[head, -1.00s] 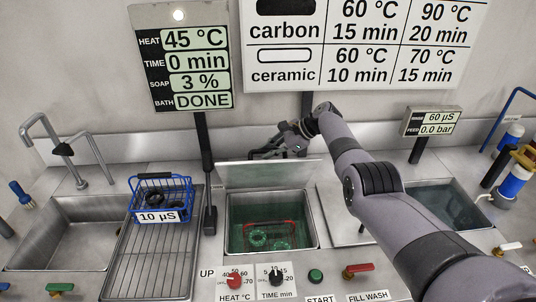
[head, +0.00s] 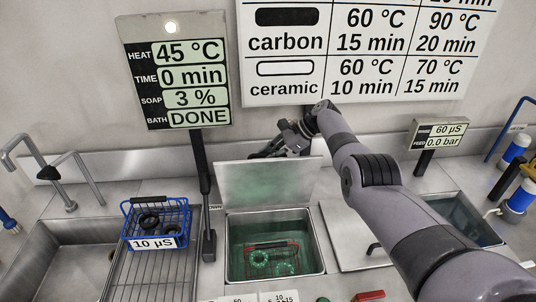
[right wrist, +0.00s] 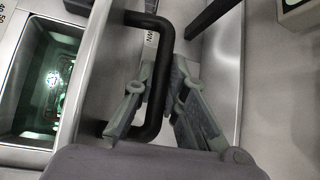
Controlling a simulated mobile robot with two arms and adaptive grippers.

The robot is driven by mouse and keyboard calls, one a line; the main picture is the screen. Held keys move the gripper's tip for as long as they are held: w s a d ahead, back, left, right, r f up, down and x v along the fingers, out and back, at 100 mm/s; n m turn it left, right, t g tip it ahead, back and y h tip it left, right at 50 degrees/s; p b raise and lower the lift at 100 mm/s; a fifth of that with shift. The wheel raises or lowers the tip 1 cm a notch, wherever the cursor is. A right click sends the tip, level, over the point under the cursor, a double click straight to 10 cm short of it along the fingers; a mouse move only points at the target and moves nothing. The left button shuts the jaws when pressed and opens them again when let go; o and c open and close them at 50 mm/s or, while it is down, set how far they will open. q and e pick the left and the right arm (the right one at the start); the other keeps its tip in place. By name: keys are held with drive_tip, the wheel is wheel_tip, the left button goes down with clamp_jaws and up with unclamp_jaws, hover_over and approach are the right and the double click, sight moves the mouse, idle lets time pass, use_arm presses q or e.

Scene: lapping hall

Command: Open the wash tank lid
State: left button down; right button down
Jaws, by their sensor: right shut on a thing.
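The wash tank lid (head: 265,188) stands raised at the back of the wash tank (head: 320,258), close to upright, its wet greenish underside facing me. The tank is uncovered, with greenish liquid inside. My right gripper (head: 282,147) is behind the lid's top edge, partly hidden by it. In the right wrist view, my right gripper (right wrist: 158,98) is shut on the lid's black bar handle (right wrist: 162,75). The lid (right wrist: 92,75) shows there nearly edge-on, beside the lit tank. My left gripper is in neither view.
A red basket (head: 272,244) with ring parts sits in the tank. A blue basket (head: 183,228) stands on the ribbed drainer at left. A display post (head: 207,218) stands close left of the lid. A closed lid (head: 350,240) lies to the right.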

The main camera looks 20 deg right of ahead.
drive_tip(key=shift+w+r, duration=0.1)
idle(0.3)
drive_tip(key=c, duration=1.6)
unclamp_jaws()
drive_tip(key=v, duration=1.2)
